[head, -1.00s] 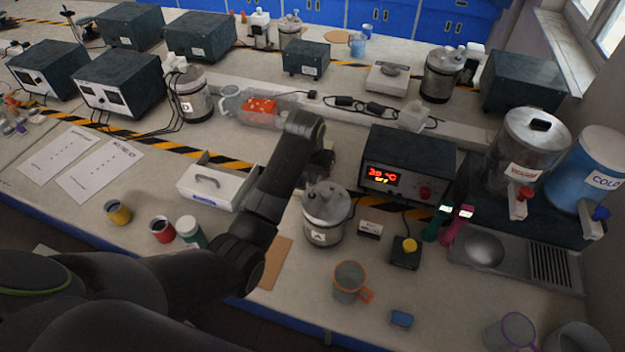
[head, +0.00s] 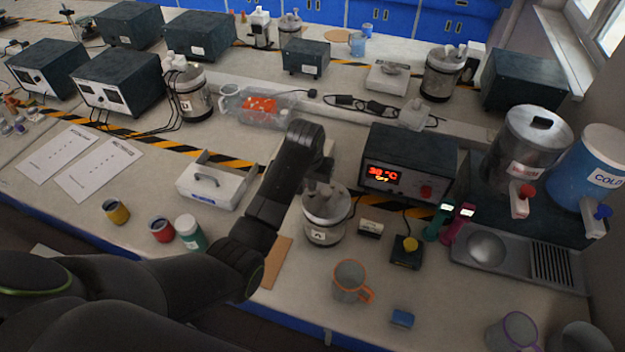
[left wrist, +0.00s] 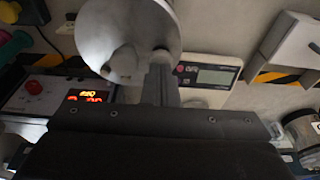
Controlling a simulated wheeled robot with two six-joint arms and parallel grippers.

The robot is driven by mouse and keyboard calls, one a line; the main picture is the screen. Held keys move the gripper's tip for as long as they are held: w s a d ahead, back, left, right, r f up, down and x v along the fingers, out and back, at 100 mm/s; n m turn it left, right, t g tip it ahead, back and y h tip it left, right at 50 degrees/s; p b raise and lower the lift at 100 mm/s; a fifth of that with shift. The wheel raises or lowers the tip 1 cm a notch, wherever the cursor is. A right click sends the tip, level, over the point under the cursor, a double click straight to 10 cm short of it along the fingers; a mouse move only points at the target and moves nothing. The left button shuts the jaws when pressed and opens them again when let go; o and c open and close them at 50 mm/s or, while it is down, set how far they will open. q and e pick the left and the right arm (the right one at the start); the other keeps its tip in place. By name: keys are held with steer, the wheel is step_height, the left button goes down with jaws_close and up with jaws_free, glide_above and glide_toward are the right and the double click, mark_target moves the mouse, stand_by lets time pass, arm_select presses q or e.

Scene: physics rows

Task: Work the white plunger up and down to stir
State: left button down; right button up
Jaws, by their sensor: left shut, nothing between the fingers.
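The metal vessel marked A (head: 323,233) stands upright on the bench, left of the orange-lit temperature box (head: 408,165). Its grey lid (head: 322,206) carries short stubs; I cannot make out which is the white plunger, as my gripper covers part of the top. My left gripper (head: 320,182) is just above the lid, with its fingers shut and empty. In the left wrist view the shut fingers (left wrist: 161,80) reach to the edge of the round lid (left wrist: 130,25), beside a stub (left wrist: 124,60). I cannot tell whether they touch it. My right gripper is not in view.
An orange-handled mug (head: 350,280), a yellow-button switch box (head: 405,250) and a blue block (head: 402,318) are near the vessel. A white caddy (head: 212,187) stands left of my forearm. Hot and cold tanks (head: 603,168) stand at right.

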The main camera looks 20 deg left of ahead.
arm_select(q)
steer(key=shift+r+p, duration=0.6)
steer(key=shift+r, duration=1)
steer(key=shift+f+b, duration=0.55)
steer(key=shift+f, duration=1.15)
steer(key=shift+r+p, duration=0.55)
steer(key=shift+r, duration=1.25)
